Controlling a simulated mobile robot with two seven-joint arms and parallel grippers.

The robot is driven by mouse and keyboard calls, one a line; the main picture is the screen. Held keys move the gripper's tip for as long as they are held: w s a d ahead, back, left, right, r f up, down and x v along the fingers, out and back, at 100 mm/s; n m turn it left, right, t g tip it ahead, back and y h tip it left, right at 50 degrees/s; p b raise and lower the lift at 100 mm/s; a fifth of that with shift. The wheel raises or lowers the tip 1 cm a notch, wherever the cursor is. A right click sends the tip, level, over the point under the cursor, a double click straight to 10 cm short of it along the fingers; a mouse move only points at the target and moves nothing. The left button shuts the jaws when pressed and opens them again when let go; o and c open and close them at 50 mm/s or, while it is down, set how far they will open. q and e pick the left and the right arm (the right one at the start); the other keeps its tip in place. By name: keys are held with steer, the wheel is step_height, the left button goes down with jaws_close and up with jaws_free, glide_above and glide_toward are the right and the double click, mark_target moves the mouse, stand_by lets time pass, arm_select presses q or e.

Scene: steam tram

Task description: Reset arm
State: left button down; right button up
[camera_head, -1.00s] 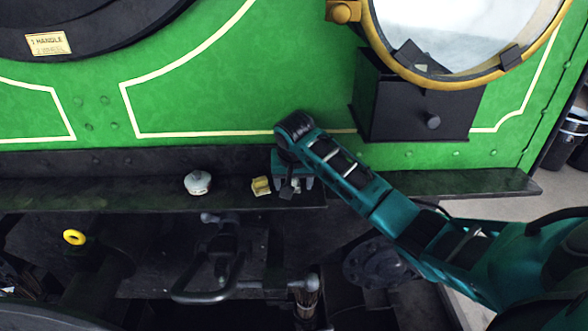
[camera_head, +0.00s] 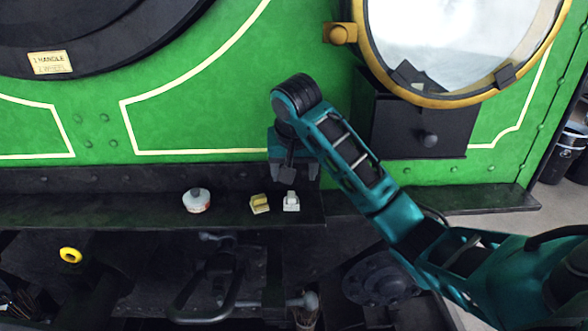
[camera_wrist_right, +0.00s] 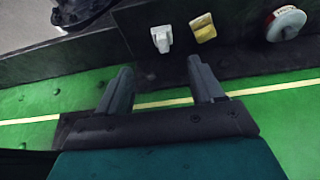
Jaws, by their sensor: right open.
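My right arm comes in from the right in the head view. Its gripper (camera_head: 293,178) hangs just above the dark ledge, in front of the green panel. In the right wrist view the right gripper (camera_wrist_right: 159,88) has its two fingers wide apart with nothing between them. A small white object (camera_head: 291,202) stands on the ledge just below the gripper; it also shows in the wrist view (camera_wrist_right: 161,40), beyond the fingertips and apart from them. My left gripper is not in view.
On the dark ledge (camera_head: 110,207), a yellow block (camera_head: 260,203) and a round white object (camera_head: 197,200) stand left of the white one. A black drawer box (camera_head: 420,125) under a brass-rimmed round glass (camera_head: 460,45) stands right of the gripper. The ledge's left part is clear.

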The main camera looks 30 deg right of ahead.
steer(key=shift+f, duration=0.1)
steer(key=s+a+f+n, duration=0.3)
steer(key=s+a+f, duration=0.2)
steer(key=f, duration=0.3)
steer(key=s+a+f+n+y, duration=0.1)
steer(key=s+a+f+n, duration=0.25)
steer(key=s, duration=0.75)
steer(key=s+a+f+n+y, duration=0.25)
steer(key=s+f, duration=0.25)
steer(key=s, duration=0.7)
steer(key=w+a+f+t, duration=0.3)
steer(key=w+f+t, duration=0.3)
steer(key=w+f, duration=0.2)
steer(key=shift+a+f+t+y, duration=0.2)
steer(key=shift+f+t+y, duration=0.25)
steer(key=shift+f, duration=0.25)
steer(key=shift+o, duration=0.4)
